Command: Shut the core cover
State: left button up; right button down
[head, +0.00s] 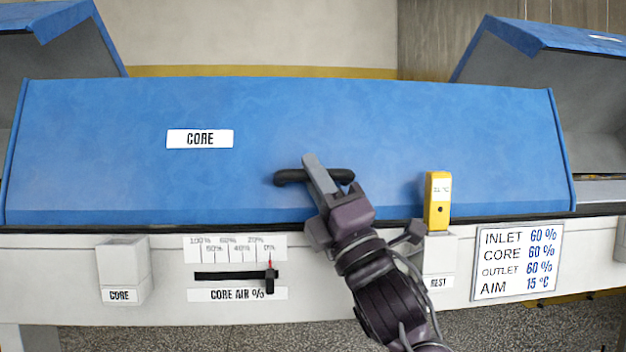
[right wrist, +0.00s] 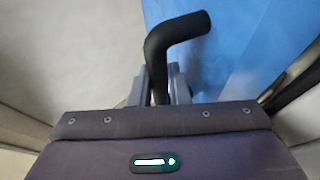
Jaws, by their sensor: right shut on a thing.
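The blue core cover (head: 330,120) with its white CORE label (head: 199,139) lies down over the middle section, its front lower edge close along the white front panel. Whether it touches all along cannot be told. Its black bar handle (head: 292,177) is on the lower middle of the cover. My right gripper (head: 318,176) is shut on this handle. In the right wrist view the handle (right wrist: 172,42) rises from between the fingers (right wrist: 161,85) and bends to the right. My left gripper is not in view.
Raised blue covers stand at the left (head: 45,18) and right (head: 560,40). A yellow device (head: 438,200) stands on the REST bracket near my right arm. The front panel has a CORE AIR slider (head: 270,280), a CORE bracket (head: 122,270) and a settings card (head: 518,262).

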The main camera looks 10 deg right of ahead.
jog(key=shift+a+f, duration=0.25)
jog(key=shift+f, duration=0.45)
jog(key=c, duration=1.6)
grip_release()
jog(key=shift+d, duration=0.1)
jog(key=shift+c, duration=0.2)
jog(key=shift+r, duration=0.1)
jog(key=shift+d+r, duration=0.1)
jog(key=v, duration=0.7)
jog(key=shift+s+d+f, duration=0.15)
jog(key=shift+s+f, duration=0.1)
jog(key=shift+s, duration=0.05)
